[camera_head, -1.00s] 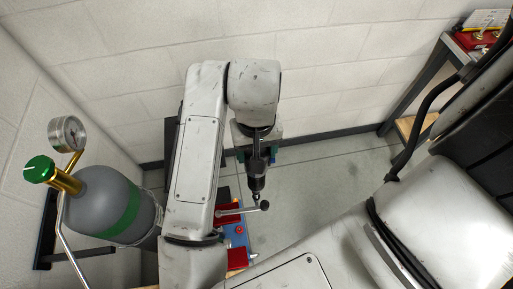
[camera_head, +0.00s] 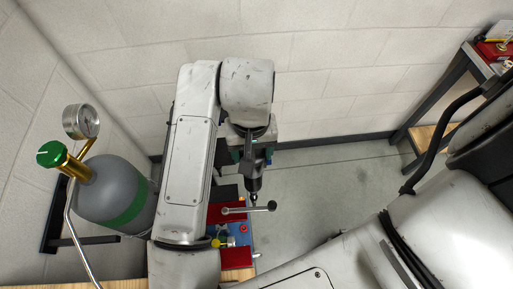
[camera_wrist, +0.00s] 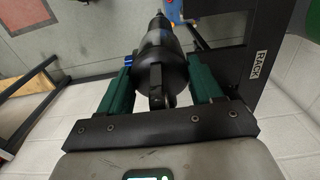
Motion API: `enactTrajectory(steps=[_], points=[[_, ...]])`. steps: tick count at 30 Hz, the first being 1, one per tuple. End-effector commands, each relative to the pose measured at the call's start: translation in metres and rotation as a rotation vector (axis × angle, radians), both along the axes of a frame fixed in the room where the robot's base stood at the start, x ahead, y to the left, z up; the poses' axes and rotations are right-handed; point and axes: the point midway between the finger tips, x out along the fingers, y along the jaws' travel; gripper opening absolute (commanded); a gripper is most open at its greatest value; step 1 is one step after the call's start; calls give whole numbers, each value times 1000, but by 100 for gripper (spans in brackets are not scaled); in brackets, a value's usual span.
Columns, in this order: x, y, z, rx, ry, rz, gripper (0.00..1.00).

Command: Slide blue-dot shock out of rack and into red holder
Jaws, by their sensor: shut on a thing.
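My gripper (camera_wrist: 160,88) is shut on a black shock (camera_wrist: 166,60), held between its two green fingers. A small blue mark (camera_wrist: 129,62) shows at the left finger; I cannot tell if it is the blue dot. In the head view the shock (camera_head: 254,180) hangs below my gripper (camera_head: 250,152), roughly upright. The black rack (camera_wrist: 257,66), labelled RACK, stands right of the shock in the wrist view; I cannot tell whether they touch. In the head view, red blocks (camera_head: 237,257) sit on the blue fixture (camera_head: 242,238), partly hidden by my arm; which is the holder is unclear.
A lever with a black knob (camera_head: 271,206) sticks out from the fixture below the shock. A grey gas cylinder (camera_head: 108,192) with a gauge (camera_head: 81,121) stands at the left. A bench (camera_head: 478,67) is at the far right. Open floor (camera_head: 330,185) lies right of my gripper.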

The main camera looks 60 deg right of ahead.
Motion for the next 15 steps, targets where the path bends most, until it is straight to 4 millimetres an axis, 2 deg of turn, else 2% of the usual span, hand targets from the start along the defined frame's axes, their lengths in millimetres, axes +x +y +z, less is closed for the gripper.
enactTrajectory(steps=[15], points=[[16,12,0,0,-1,2,0]])
